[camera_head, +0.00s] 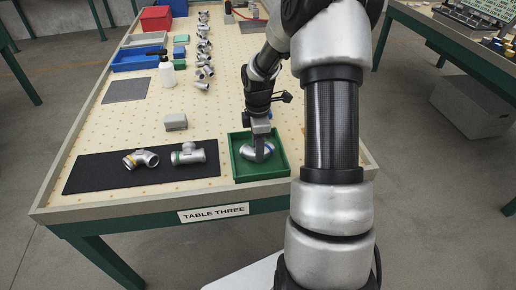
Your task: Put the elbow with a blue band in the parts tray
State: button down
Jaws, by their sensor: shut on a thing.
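My gripper (260,148) points down into the green parts tray (273,170) at the front of the table. It is shut on a metal fitting with a blue band, the elbow (249,153). The elbow is low inside the tray walls; I cannot tell whether it touches the tray floor. My gripper hides part of it.
A black mat (100,177) left of the tray holds an elbow with a yellow band (141,159) and a tee with a green band (188,154). A grey block (176,122) and a white bottle (167,72) stand behind. Several fittings line the table's middle.

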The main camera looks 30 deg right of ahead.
jog(key=c, duration=1.2)
grip_release()
jog(key=shift+f, duration=0.1)
jog(key=shift+o, duration=0.2)
notch_tip(320, 180, up, 12)
jog(key=p, duration=0.2)
